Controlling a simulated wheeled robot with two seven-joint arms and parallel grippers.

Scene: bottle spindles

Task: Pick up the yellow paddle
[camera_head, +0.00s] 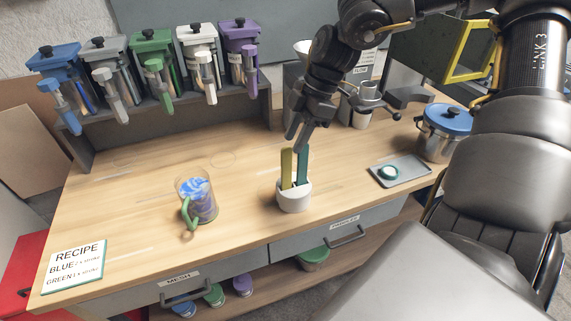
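The yellow paddle (287,168) stands upright in a white cup (294,201) near the middle of the wooden table. A teal paddle (303,166) stands beside it on the right in the same cup. My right gripper (297,142) points down just above the tops of the two paddles. Its fingers look slightly apart, and I see nothing clearly between them. I cannot tell whether they touch a paddle. My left gripper does not show.
A clear jug (196,198) with blue and white contents and a green handle stands left of the cup. A grey tray (408,176) with a small round item and a blue-lidded pot (443,134) are on the right. Coloured dispensers (150,68) line the back. A recipe card (75,266) lies front left.

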